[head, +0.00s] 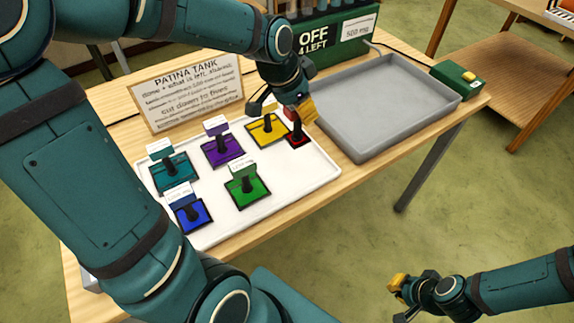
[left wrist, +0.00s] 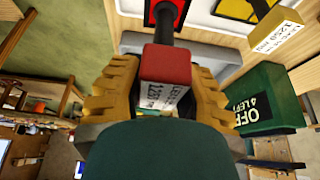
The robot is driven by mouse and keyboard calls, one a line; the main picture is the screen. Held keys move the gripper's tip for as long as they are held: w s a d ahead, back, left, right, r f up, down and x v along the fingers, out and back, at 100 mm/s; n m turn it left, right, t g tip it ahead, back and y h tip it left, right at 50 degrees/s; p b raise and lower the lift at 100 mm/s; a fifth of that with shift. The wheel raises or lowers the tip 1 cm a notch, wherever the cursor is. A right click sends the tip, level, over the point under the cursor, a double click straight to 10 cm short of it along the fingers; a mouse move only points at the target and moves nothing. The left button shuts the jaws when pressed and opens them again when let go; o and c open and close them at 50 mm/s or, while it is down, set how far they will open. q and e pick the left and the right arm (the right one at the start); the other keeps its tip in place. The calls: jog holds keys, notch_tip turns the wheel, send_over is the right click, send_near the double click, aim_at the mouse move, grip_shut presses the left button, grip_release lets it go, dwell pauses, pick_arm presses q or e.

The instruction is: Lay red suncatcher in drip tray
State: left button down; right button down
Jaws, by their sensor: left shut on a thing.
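The red suncatcher (head: 297,140) is a small dark-framed red pane with a black stem and a red block on top, at the right edge of the white tray. My left gripper (head: 301,112) is shut on the red block. In the left wrist view the block (left wrist: 166,66) sits between the yellow fingers, with a white label on it. I cannot tell whether the pane touches the white tray. The grey drip tray (head: 345,137) is empty, just right of the suncatcher. My right gripper (head: 400,290) is low at the right, away from the table; its opening is unclear.
The white tray (head: 318,178) holds yellow, purple, teal, blue and green suncatchers with upright stems. A "Patina Tank" sign (head: 188,92) stands behind it. A green box (head: 340,32) reads "OFF 4 LEFT". A green button box (head: 457,80) is beside the grey tray.

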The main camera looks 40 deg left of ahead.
aim_at(299, 140)
pick_arm(q)
notch_tip(299, 140, down, 7)
jog(key=shift+r+b, duration=0.15)
jog(key=shift+b, duration=0.6)
notch_tip(299, 140, down, 3)
jog(key=shift+f+b, duration=0.15)
jog(key=shift+b, duration=0.25)
jog(key=shift+f, duration=0.15)
jog(key=c, duration=0.7)
grip_release()
jog(key=shift+c, duration=0.2)
